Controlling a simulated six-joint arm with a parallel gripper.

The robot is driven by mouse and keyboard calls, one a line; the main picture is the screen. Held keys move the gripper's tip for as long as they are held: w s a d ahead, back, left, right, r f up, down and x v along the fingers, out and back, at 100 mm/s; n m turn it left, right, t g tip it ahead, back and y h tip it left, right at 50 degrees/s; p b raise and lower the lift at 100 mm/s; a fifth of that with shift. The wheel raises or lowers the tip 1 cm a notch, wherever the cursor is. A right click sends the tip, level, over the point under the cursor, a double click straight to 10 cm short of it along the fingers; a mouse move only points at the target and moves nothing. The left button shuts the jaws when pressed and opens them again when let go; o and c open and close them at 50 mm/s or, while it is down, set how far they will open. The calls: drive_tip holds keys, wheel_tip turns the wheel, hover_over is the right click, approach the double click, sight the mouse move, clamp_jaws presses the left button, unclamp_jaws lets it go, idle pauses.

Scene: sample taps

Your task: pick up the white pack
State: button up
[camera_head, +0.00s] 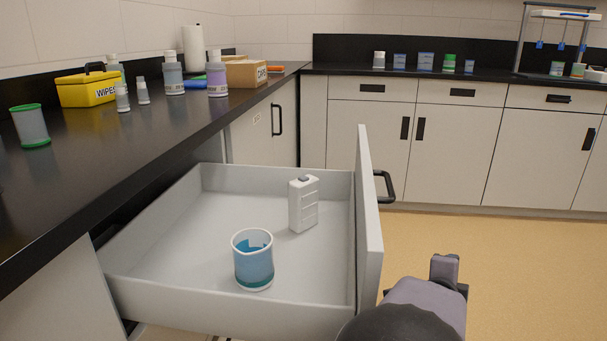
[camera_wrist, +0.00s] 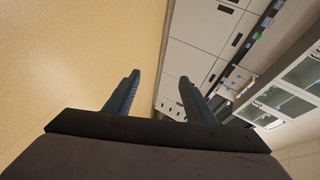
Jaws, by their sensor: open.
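The white pack (camera_head: 303,204) stands upright in the open drawer (camera_head: 190,214), near its right front side. It is a small white bottle-like block with a grey cap on top and ridges on its side. My gripper shows in the wrist view (camera_wrist: 158,98) with its two fingers apart and nothing between them. In the head view my arm is at the bottom right, outside the drawer front and apart from the pack. The fingertips cannot be made out there. The wrist view shows floor and cabinets, not the pack.
A blue cup with a white rim (camera_head: 253,260) stands in the drawer, nearer the camera than the pack. The raised drawer front (camera_head: 369,220) with its dark handle (camera_head: 385,187) lies between my arm and the pack. Bottles and a yellow wipes box (camera_head: 88,90) stand on the black counter.

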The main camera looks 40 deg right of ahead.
drive_tip(key=s+a+r+m+g+y+p, duration=0.1)
drive_tip(key=a+r+m+y+p, duration=0.3)
drive_tip(key=p, duration=0.7)
drive_tip(key=s+a+r+m+g+y+p, duration=0.1)
drive_tip(key=r+y+p, duration=0.4)
drive_tip(key=p, duration=0.5)
drive_tip(key=w+d+r+n+t+h+p, duration=0.1)
drive_tip(key=w+d+r+n+h+p, duration=0.3)
drive_tip(key=r+n+p, duration=0.55)
drive_tip(key=w+d+r+n+t+h+p, duration=0.1)
drive_tip(key=w+d+r+n+p, duration=0.4)
drive_tip(key=r, duration=0.7)
drive_tip(key=w+a+r+n+t+h, duration=0.1)
drive_tip(key=w+a+n+t+h, duration=0.2)
drive_tip(key=w, duration=1.2)
drive_tip(key=w+a+r+n+t, duration=0.1)
drive_tip(key=w+a+n+t, duration=0.25)
drive_tip(key=w, duration=1.05)
drive_tip(key=m+g+h+b, duration=0.2)
drive_tip(key=g, duration=0.7)
hover_over(292, 196)
drive_tip(key=d, duration=0.3)
drive_tip(key=f, duration=0.9)
drive_tip(key=shift+w+a, duration=0.25)
drive_tip(key=shift+w, duration=0.1)
drive_tip(key=shift+s+a+f, duration=0.2)
drive_tip(key=shift+s, duration=0.05)
drive_tip(key=shift+f+b, duration=0.6)
drive_tip(key=shift+f, duration=2.9)
